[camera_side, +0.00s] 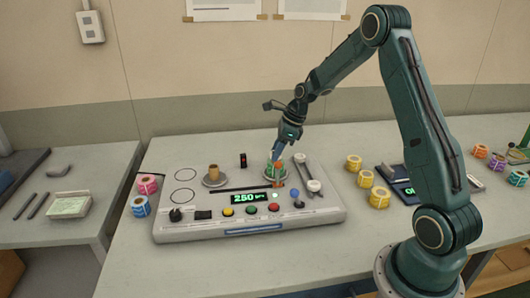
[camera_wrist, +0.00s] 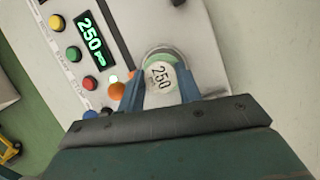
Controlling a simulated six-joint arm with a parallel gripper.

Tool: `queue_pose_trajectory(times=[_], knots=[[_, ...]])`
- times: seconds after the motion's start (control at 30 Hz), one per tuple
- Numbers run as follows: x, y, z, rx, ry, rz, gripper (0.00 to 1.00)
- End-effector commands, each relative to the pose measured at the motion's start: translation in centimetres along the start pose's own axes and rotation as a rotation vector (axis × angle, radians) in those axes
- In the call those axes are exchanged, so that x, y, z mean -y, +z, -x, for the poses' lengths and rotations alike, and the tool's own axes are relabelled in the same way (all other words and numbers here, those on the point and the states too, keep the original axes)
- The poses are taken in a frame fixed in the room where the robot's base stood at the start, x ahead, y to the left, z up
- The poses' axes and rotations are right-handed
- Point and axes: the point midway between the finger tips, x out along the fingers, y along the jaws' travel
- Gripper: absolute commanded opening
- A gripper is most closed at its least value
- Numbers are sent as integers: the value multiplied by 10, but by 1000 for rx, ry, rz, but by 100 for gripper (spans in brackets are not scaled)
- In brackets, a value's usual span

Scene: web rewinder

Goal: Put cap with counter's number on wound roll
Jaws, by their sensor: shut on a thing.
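The machine's counter (camera_side: 248,198) glows green and reads 250; it also shows in the wrist view (camera_wrist: 89,40). My gripper (camera_side: 276,157) points down over the right-hand spindle of the grey machine. In the wrist view its two blue fingers (camera_wrist: 160,84) are closed on either side of a pale round cap (camera_wrist: 161,76) marked 250. The cap is above the round right-hand spindle plate (camera_side: 268,176), where green shows just below the fingers. The wound roll is mostly hidden there, and I cannot tell whether the cap touches it.
A brown core (camera_side: 213,173) stands on the left spindle. Pink (camera_side: 147,184) and blue (camera_side: 140,206) rolls sit left of the machine (camera_side: 300,220). Several yellow rolls (camera_side: 365,178) stand to its right. A white-ended lever or roller (camera_side: 308,175) is close beside my gripper. The front table is clear.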

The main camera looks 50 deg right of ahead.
Motion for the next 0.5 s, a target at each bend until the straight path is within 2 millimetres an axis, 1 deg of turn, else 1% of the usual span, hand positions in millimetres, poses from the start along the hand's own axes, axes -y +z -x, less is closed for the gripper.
queue_pose_trajectory(times=[0.5], knots=[[0, -2, -5, 0, 0, 0, 18]])
